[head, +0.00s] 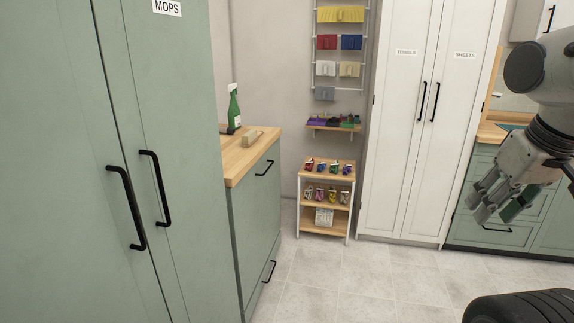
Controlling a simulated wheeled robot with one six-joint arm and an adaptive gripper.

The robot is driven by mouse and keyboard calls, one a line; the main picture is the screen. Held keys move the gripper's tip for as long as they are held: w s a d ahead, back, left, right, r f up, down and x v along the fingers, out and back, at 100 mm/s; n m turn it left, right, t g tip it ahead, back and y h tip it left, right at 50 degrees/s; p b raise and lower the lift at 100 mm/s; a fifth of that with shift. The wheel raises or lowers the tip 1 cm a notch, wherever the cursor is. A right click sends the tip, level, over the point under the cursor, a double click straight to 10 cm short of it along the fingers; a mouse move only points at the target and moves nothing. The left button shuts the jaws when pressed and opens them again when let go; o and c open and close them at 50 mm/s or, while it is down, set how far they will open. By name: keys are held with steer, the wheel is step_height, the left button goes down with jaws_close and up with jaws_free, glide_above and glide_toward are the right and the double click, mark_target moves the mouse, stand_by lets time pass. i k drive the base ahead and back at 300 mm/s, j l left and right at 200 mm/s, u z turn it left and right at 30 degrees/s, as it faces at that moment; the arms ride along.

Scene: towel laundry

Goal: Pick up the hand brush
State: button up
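A small tan, block-shaped object (252,135), which looks like the hand brush, lies on the wooden top of the low green cabinet at centre left. It is small in the view, and its bristles cannot be made out clearly. My gripper (496,210) hangs at the far right, well apart from that counter. Its fingers point down and left and look spread, with nothing clearly held between them.
A green spray bottle (234,108) stands behind the tan object on the counter (238,171). A tall green cabinet labelled MOPS (70,120) fills the left. A small shelf (325,205) and white cupboards (405,150) stand behind. The tiled floor (350,275) between is clear.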

mark_target(250, 138)
steer(key=i+z, duration=0.25)
steer(key=i, duration=1.1)
steer(key=i+u, duration=0.4)
steer(key=i+l+u, duration=0.2)
steer(key=u, duration=0.2)
steer(key=i+l+u, duration=0.65)
steer(key=u, duration=0.15)
steer(key=i+l+u, duration=0.4)
steer(key=k+j, duration=0.05)
